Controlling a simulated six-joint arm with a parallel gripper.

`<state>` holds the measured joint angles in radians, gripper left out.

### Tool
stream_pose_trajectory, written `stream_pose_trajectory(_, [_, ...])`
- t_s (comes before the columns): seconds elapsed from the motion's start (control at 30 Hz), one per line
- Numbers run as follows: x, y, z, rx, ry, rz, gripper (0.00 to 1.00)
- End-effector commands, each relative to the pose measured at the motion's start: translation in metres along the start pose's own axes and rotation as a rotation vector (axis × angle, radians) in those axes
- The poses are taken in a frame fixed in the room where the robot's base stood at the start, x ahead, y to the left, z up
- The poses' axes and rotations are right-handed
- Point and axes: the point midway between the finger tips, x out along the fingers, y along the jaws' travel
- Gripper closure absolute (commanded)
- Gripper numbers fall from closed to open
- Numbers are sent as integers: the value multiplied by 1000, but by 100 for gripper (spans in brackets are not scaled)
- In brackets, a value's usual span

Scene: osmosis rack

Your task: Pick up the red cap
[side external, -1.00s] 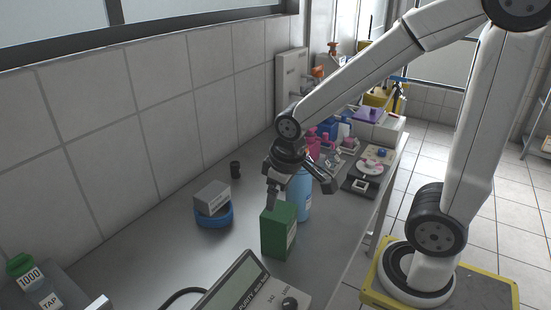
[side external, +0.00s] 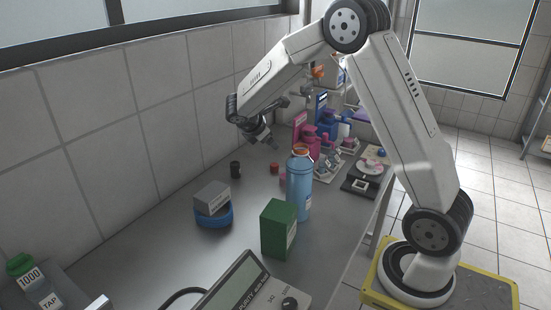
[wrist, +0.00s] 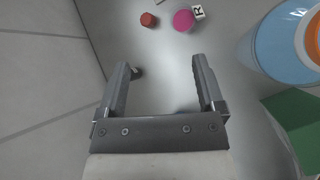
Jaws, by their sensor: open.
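The red cap (side external: 274,167) is a small red piece on the bench, left of the blue bottle in the side view. In the wrist view the red cap (wrist: 148,19) lies near the top edge, beyond my fingertips and apart from them. My gripper (side external: 270,140) hangs above the bench, a little above and left of the cap in the side view. In the wrist view my gripper (wrist: 160,65) has its fingers wide apart with nothing held between them.
A pink round piece (wrist: 183,20) lies beside the cap. The blue bottle (side external: 299,190) with an orange-red top and a green box (side external: 279,230) stand nearer the camera. A black cup (side external: 235,169), a grey block (side external: 212,197) on a blue ring, and the tiled wall are left.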

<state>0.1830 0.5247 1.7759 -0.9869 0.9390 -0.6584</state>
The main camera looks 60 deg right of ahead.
Motion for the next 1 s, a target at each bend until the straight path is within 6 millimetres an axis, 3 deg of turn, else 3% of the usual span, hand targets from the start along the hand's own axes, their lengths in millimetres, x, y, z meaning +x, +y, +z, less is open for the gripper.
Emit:
stream_pose_trajectory(0.2, [40,47,19,-242,-206,57,13])
stream_pose_trajectory(0.47, [71,85,36,-451,-407,87,13])
stream_pose_trajectory(0.8, [130,60,-14,-462,-414,88,13])
stream_pose_trajectory(1.0, [147,53,-29,-458,-413,90,13])
